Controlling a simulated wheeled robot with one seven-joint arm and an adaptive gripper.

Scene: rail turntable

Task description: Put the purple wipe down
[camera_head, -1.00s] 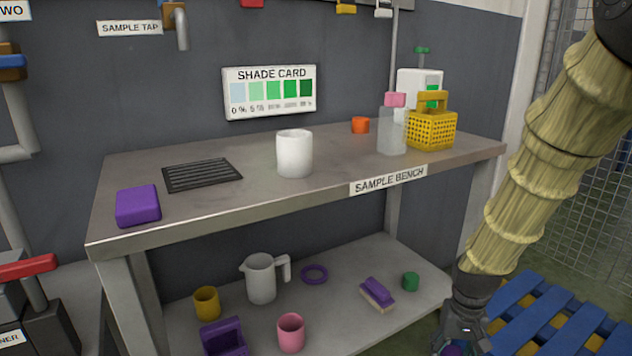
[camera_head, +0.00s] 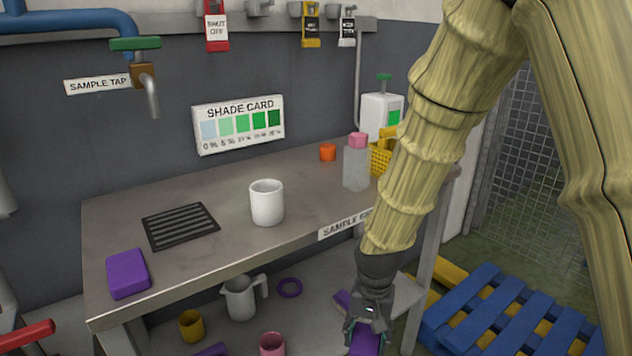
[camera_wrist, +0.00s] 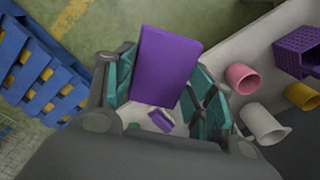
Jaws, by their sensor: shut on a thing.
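My gripper (camera_head: 367,328) is shut on a flat purple wipe (camera_head: 364,343), low in the head view at the bench's front right. In the wrist view the wipe (camera_wrist: 166,66) is a purple rectangle between the teal fingers of my gripper (camera_wrist: 160,90). It is held in the air, off the bench and off the shelf. The grey sample bench (camera_head: 225,220) stands to the left of my gripper. A second purple block (camera_head: 127,273) lies on the bench's left front corner.
On the bench are a black grate (camera_head: 180,226), a white mug (camera_head: 267,203), an orange cap (camera_head: 327,152), a pink-topped bottle (camera_head: 356,167) and a yellow basket (camera_head: 379,160). The lower shelf holds a jug (camera_head: 240,299) and mugs. A blue pallet (camera_head: 500,310) lies right. Bench-top front middle is clear.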

